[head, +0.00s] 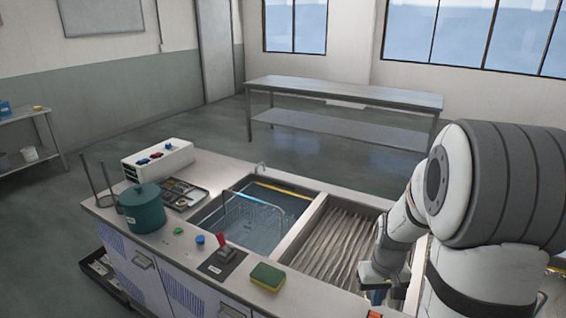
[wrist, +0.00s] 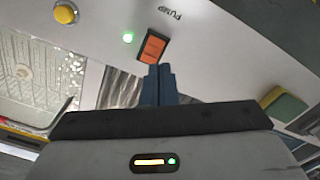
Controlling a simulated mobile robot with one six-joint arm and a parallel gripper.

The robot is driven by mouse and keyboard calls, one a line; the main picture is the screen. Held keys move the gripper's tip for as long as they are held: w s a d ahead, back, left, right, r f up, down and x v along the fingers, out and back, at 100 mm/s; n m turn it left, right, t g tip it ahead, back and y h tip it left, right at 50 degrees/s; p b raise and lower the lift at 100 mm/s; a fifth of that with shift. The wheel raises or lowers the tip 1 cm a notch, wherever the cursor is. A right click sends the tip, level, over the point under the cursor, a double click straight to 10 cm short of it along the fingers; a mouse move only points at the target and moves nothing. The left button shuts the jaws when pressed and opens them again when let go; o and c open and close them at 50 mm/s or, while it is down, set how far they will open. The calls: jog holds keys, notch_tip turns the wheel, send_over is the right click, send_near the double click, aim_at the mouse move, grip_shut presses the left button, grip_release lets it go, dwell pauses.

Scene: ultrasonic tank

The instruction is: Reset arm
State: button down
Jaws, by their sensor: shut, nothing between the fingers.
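My gripper (wrist: 158,72) is shut and empty, its two blue fingers side by side in the wrist view. The fingertips are at the lower edge of an orange rocker switch (wrist: 153,46) in a black frame. I cannot tell whether they touch it. A green lamp (wrist: 127,38) glows beside the switch, and the word PUMP is printed on the panel. In the head view my gripper (head: 377,297) points down at the counter's front right, partly hidden by my arm.
A water-filled tank (head: 262,232) with a wire basket and a ribbed basin (head: 325,240) are set in the counter (head: 215,167). A green-yellow sponge (head: 267,276), a red-handled lever (head: 222,250) and a green pot (head: 142,208) stand along the front. A steel table (head: 345,92) stands behind.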

jog(key=s+a+r+t, duration=0.3)
jog(key=s+a+r, duration=0.9)
jog(key=r, duration=0.2)
jog(key=shift+s+r+n, duration=0.3)
jog(key=shift+r+n, duration=0.05)
jog(key=shift+n, duration=0.05)
